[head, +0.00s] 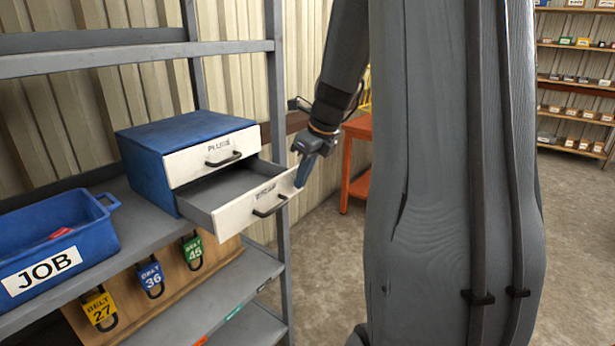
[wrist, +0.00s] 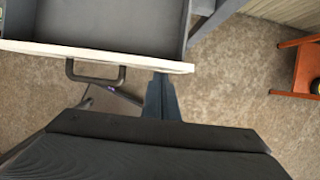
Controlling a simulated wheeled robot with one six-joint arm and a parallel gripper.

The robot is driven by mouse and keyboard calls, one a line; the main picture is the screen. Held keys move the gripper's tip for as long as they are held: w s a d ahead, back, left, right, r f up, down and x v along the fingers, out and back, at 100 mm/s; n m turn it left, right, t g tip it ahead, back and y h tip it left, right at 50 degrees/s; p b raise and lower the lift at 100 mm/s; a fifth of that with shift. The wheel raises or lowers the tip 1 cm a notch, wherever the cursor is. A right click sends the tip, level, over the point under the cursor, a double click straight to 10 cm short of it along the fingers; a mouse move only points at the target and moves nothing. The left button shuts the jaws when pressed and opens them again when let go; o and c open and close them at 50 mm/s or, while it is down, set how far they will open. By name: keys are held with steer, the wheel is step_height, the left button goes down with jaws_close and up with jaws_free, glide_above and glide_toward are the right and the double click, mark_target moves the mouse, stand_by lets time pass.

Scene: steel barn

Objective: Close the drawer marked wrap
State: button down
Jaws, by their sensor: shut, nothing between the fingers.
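The blue two-drawer cabinet (head: 150,172) stands on the grey shelf. Its upper drawer (head: 212,157) reads PLUGS and is shut. The lower drawer (head: 250,205) is pulled well out; its label is too blurred to read surely. Its visible inside is bare grey. In the wrist view the white drawer front (wrist: 100,53) and its dark handle (wrist: 95,75) show at upper left. My gripper (head: 301,178) is shut and empty at the right end of that drawer front, on its outer side. In the wrist view its fingertips (wrist: 162,82) appear at the front's right end; contact is unclear.
A blue JOB bin (head: 55,245) with something red in it stands left of the cabinet. Tags for several belts hang on a board (head: 170,285) below. A shelf upright (head: 278,140) rises behind the drawer. An orange table (head: 357,160) stands beyond; floor is open at right.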

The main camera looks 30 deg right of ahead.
steer(key=w+a+p, duration=0.1)
steer(key=w+p, duration=0.1)
steer(key=w, duration=0.3)
steer(key=w+a+p, duration=0.1)
steer(key=w+a, duration=0.1)
steer(key=w, duration=0.3)
steer(key=w+a+p, duration=0.2)
steer(key=w, duration=0.3)
steer(key=shift+a+p, duration=0.25)
steer(key=shift+p, duration=0.05)
steer(key=shift+w+r, duration=0.15)
steer(key=shift+w, duration=0.15)
steer(key=shift+a, duration=0.1)
